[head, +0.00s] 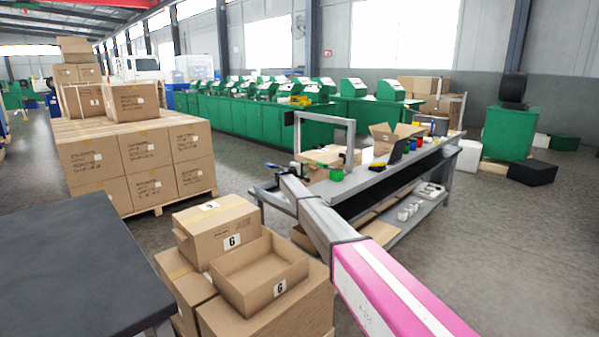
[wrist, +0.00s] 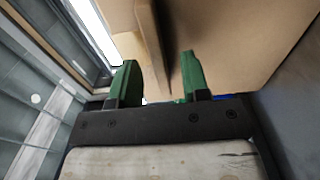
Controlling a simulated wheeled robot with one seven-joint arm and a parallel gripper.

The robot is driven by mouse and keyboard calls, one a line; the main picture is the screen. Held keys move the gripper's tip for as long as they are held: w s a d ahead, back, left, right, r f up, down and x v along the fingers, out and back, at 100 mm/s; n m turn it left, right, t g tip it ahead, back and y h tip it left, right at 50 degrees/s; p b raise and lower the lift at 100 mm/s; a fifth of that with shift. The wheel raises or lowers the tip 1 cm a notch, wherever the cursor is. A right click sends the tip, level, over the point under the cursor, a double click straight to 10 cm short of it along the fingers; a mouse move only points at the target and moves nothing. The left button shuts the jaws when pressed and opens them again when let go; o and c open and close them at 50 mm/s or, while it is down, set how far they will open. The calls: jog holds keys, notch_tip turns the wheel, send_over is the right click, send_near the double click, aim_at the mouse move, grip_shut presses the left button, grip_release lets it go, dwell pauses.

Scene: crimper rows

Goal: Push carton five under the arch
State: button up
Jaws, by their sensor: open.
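A grey arch (head: 325,118) stands on the grey workbench (head: 372,178). A brown carton (head: 322,156) shows low between its posts; no number is readable on it, so I cannot tell if it is carton five. My gripper (head: 272,168) is at the bench's near left end, small and partly hidden by my arm. In the wrist view, my gripper's green fingers (wrist: 160,80) are apart, with brown cardboard (wrist: 235,45) close ahead and above them. I cannot tell whether the fingers touch it, nor how far the carton is under the arch.
An open carton (head: 392,137), coloured pots and a dark screen stand farther along the bench. Cartons marked 6 (head: 222,235) are stacked at the front, beside a dark tabletop (head: 70,270). A loaded pallet (head: 135,160) stands left. Open floor lies between pallet and bench.

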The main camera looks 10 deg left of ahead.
jog(key=shift+w+d, duration=0.3)
jog(key=shift+w, duration=0.05)
grip_shut()
dwell(1.2)
